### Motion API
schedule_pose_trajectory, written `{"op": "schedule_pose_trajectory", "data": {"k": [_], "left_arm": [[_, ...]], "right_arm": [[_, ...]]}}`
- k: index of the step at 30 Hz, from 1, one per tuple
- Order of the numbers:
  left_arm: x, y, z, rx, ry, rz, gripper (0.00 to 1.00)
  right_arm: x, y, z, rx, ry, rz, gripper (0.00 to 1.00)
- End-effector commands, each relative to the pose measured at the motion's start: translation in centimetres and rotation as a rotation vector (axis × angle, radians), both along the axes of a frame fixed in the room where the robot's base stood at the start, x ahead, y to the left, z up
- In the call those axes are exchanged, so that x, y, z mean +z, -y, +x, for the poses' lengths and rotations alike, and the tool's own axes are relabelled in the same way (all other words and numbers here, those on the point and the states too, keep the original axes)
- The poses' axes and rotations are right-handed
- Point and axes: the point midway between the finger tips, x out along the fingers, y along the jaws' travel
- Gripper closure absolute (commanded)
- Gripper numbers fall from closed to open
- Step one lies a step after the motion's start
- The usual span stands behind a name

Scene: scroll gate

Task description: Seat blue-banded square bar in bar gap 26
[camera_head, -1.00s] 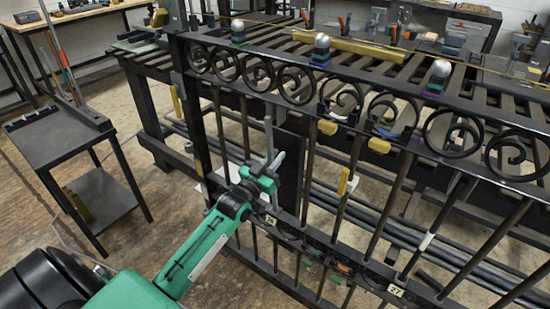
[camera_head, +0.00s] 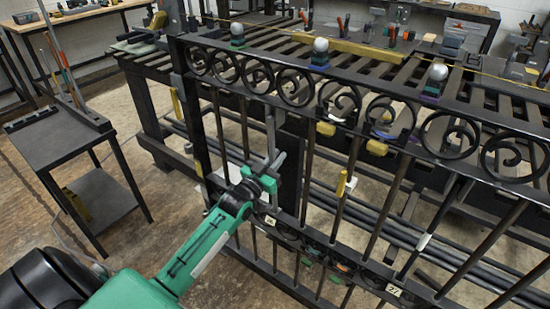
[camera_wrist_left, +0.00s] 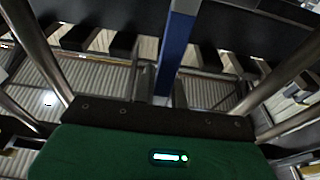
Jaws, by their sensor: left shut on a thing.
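The square bar (camera_head: 270,135) is grey in the head view and stands roughly upright at the gate. Its blue band shows in the left wrist view (camera_wrist_left: 176,50), with a pale stretch beyond it. My left gripper (camera_head: 268,166) is shut on the bar, just above the gate's lower rail. In the left wrist view my gripper (camera_wrist_left: 163,92) has the bar between its fingers. A tag that seems to read 26 (camera_head: 270,220) sits on the lower rail just below my gripper. The bar's lower end is hidden, so I cannot tell whether it touches the rail.
The black gate (camera_head: 300,85) has a row of scrolls along its top, with upright bars below. In the left wrist view, gate bars stand left (camera_wrist_left: 38,55) and right (camera_wrist_left: 285,75) of the gripper. Tag 27 (camera_head: 394,291) lies further right. A dark side table (camera_head: 60,140) stands left.

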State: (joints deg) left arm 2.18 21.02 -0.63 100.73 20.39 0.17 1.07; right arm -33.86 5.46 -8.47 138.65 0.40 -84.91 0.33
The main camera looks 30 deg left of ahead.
Motion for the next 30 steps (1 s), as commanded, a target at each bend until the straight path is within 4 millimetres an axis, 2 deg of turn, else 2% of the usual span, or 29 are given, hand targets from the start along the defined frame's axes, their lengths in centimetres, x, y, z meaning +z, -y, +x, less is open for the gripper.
{"op": "schedule_pose_trajectory", "data": {"k": [30], "left_arm": [[-0.09,0.11,1.1,0.0,-0.033,0.001,1.0]], "right_arm": [[1.1,0.02,-0.01,0.0,0.0,0.0,0.61]]}}
